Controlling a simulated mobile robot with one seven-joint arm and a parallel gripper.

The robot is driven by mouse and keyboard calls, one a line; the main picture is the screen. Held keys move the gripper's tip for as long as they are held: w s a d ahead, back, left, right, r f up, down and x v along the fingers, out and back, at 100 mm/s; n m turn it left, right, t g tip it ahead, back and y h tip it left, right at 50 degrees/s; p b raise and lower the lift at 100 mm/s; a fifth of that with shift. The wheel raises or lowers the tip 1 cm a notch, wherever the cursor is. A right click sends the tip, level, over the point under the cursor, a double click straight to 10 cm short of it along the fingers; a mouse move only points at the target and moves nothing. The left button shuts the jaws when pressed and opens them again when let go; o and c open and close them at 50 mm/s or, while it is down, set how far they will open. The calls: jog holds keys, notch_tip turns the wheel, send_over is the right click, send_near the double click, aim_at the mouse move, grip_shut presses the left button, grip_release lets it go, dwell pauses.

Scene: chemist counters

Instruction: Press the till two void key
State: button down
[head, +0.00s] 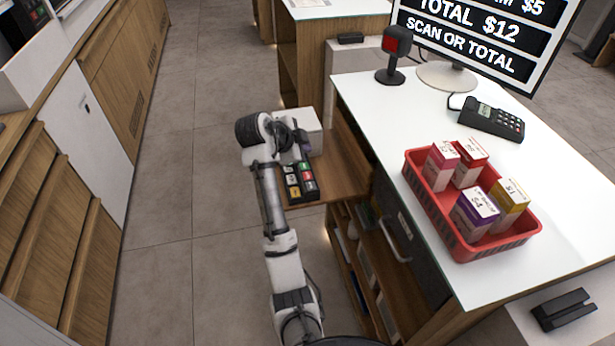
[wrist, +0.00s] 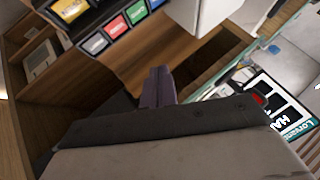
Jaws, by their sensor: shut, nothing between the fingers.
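A black keypad (head: 301,194) with coloured keys sits on a low wooden shelf beside the counter. Its keys include green, red, white and yellow ones; their labels are too small to read in the head view. In the wrist view the keypad (wrist: 100,38) shows at the top, cut off by the edge, with yellow, green, blue and red keys. I cannot tell which one is the void key. My gripper (wrist: 158,72) is shut and empty, with purplish fingers, below and right of the keys in the wrist view. In the head view my arm's end hides part of the gripper.
A white box (head: 310,128) stands behind the keypad. The white counter (head: 380,110) at the right bears a red basket (head: 470,250) of small boxes, a card terminal (head: 491,119), a scanner (head: 394,55) and a screen (head: 470,45) reading "TOTAL $12". The floor at the left is clear.

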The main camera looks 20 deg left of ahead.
aim_at(304, 177)
notch_tip(304, 177, down, 8)
jog(key=b, duration=0.4)
jog(key=shift+r, duration=0.25)
jog(key=shift+f+b, duration=0.1)
jog(key=shift+b, duration=0.2)
dwell(1.3)
jog(key=shift+f, duration=0.35)
jog(key=shift+f+b, duration=0.4)
jog(key=shift+b, duration=0.05)
dwell(0.5)
jog(key=shift+r, duration=0.15)
jog(key=shift+r+p, duration=0.55)
jog(key=shift+r, duration=0.15)
notch_tip(304, 177, up, 5)
jog(key=p, duration=0.3)
dwell(0.3)
